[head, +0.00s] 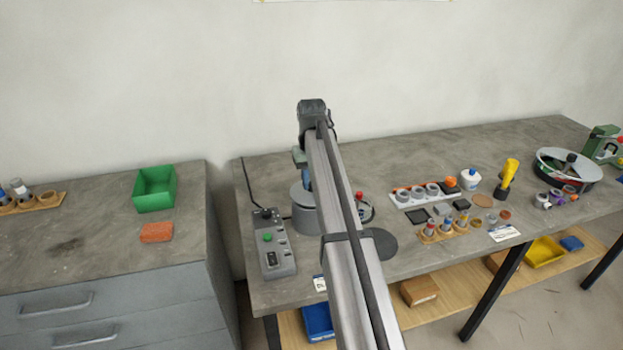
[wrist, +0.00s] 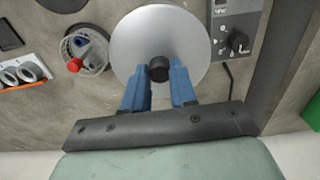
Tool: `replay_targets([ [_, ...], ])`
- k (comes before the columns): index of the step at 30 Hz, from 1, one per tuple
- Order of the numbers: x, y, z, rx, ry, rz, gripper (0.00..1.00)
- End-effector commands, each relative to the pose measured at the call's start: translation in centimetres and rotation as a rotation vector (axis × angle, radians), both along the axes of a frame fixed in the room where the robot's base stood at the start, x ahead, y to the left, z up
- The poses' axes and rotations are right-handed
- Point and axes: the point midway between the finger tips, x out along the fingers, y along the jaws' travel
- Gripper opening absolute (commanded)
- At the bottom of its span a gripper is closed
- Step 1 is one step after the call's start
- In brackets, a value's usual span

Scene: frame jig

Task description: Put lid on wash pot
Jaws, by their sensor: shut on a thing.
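The lid (wrist: 135,50) is a light grey disc with a black knob (wrist: 159,69), seen in the wrist view. My gripper (wrist: 160,74) has blue fingers shut on this knob. In the head view my gripper (head: 306,182) is above the grey wash pot (head: 306,221), partly hidden by my arm. The lid (head: 299,193) shows at the top of the pot there. In the wrist view the lid hides the pot. I cannot tell whether the lid rests fully on the rim or sits slightly above it.
A grey control box (head: 271,245) stands close left of the pot. A dark round pad (head: 380,243) lies to the right, and a round fixture with a red knob (head: 361,197) is behind it. Racks of small parts (head: 425,193) stand farther right. A green bin (head: 155,189) is on the left cabinet.

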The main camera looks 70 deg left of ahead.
Motion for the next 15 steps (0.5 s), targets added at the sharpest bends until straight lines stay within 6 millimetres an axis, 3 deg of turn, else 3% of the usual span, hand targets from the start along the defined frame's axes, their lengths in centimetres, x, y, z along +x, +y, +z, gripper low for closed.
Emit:
replay_targets([
  [15, 0.0, 0.0, -1.2, 0.001, 0.0, 0.0, 0.0],
])
